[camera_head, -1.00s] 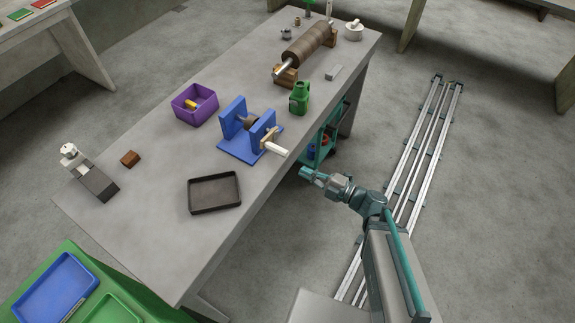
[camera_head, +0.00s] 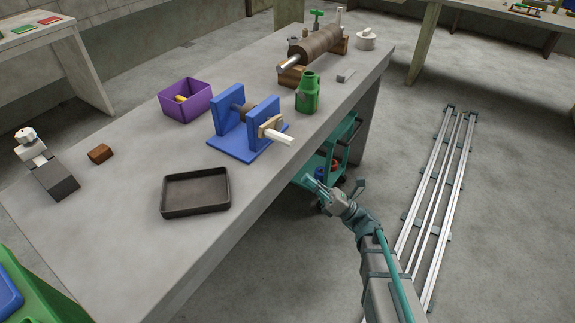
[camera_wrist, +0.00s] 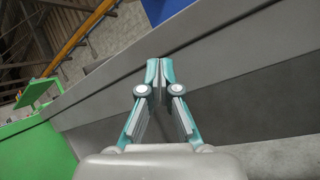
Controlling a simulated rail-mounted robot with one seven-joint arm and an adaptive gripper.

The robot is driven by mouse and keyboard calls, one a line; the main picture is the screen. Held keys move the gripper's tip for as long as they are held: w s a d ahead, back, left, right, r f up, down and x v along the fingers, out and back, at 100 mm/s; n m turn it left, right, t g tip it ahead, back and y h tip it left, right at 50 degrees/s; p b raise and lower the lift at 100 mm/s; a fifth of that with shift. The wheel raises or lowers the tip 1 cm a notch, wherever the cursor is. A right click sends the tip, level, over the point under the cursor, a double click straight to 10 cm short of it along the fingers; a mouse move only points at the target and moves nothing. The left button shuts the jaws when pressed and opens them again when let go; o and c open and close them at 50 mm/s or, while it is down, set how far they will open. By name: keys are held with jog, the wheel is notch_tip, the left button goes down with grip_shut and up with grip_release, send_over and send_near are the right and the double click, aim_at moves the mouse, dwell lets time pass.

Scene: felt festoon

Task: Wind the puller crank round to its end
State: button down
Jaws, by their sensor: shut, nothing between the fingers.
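A blue two-walled stand (camera_head: 223,138), seemingly the puller, sits on the grey table. A dark drum lies between its walls. On its near right side is a crank with a tan arm (camera_head: 268,126) and a pale handle (camera_head: 281,137) reaching toward the table's right edge. My gripper (camera_head: 308,182) is beyond that edge, below and right of the handle, apart from it. In the wrist view my gripper (camera_wrist: 159,62) has its teal fingertips together and empty, facing the table's side. The crank cannot be made out there.
A black tray (camera_head: 196,209) lies in front of the stand. A green jug (camera_head: 308,94) and a brown roller (camera_head: 317,47) are behind it. A purple box (camera_head: 186,112) is to its left. A teal cart (camera_head: 322,163) stands under the table edge near my gripper.

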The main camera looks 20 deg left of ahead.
aim_at(292, 158)
jog(key=a+r+n+g, duration=0.1)
jog(key=r+n, duration=0.2)
jog(key=n, duration=0.1)
jog(key=s+a+r+n+g+y+p, duration=0.1)
jog(key=a+r+n, duration=0.1)
jog(key=r+n, duration=0.1)
jog(key=a+r+n, duration=0.2)
jog(key=r+n, duration=0.1)
jog(key=n, duration=0.2)
jog(key=shift+s+a+g+y+p, duration=0.1)
jog(key=shift+s+g+y+p, duration=0.2)
jog(key=shift+g, duration=0.1)
jog(key=r, duration=0.2)
jog(key=s+r, duration=0.1)
jog(key=r, duration=0.1)
jog(key=shift+s+a+p, duration=0.1)
jog(key=shift+a+p, duration=0.2)
jog(key=shift+a, duration=0.05)
